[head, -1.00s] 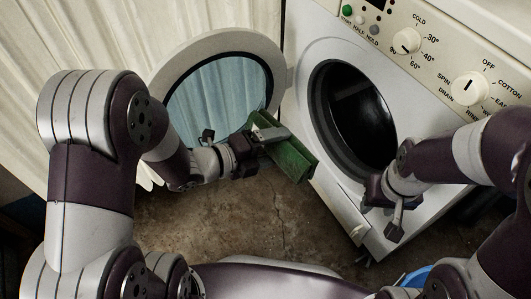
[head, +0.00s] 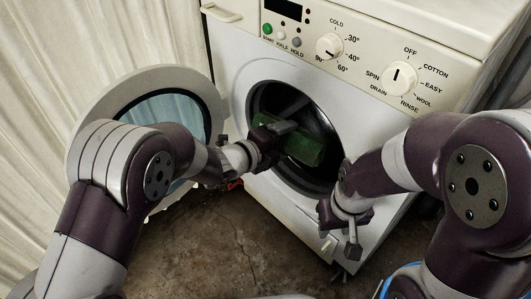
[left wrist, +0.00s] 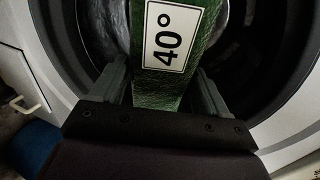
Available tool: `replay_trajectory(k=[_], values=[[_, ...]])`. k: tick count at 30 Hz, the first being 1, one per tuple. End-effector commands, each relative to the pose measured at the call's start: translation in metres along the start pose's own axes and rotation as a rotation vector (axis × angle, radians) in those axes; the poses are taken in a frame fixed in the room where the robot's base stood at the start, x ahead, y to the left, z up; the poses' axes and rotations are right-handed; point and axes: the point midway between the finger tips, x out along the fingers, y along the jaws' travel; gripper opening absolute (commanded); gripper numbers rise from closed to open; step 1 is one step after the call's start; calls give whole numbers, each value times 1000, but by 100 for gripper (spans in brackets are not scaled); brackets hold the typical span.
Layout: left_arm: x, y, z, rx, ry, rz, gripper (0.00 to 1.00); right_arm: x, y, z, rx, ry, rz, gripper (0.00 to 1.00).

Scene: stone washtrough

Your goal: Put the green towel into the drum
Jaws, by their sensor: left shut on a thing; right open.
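The green towel (head: 304,148) is a folded block at the mouth of the washing machine's dark round drum (head: 318,110). In the left wrist view the towel (left wrist: 170,85) carries a white "40°" label and stands between my fingers, with the drum's dark opening (left wrist: 285,75) around it. My left gripper (head: 284,134) is shut on the towel, its fingers at the opening. How deep the towel reaches inside is hard to tell. My right gripper (head: 335,235) is open and empty, low in front of the machine's right front; its fingers are partly hidden.
The round door (head: 95,95) is swung open to the left, behind my left arm. The control panel (head: 365,60) with knobs and buttons lies above the opening. A pale curtain (head: 40,80) hangs at left.

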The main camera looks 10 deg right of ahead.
Motion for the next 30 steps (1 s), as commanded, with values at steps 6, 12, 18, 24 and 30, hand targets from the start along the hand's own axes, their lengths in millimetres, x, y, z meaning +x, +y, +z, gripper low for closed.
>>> replay_trajectory(k=[6, 12, 18, 24, 30], values=[[40, -13, 0, 0, 1, -2, 40, 2, 0, 0, 0, 0, 0, 43], [77, -25, -1, 1, 2, -3, 40, 0, 0, 0, 0, 0, 0, 43], [114, -31, 0, 1, 2, -1, 40, -1, 0, 0, 0, 0, 0, 43], [152, -38, 0, 1, 1, 0, 40, -9, 0, -1, 0, 0, 0, 43], [188, -47, 0, 2, 1, -2, 40, -27, 0, -3, 0, 0, 0, 43]])
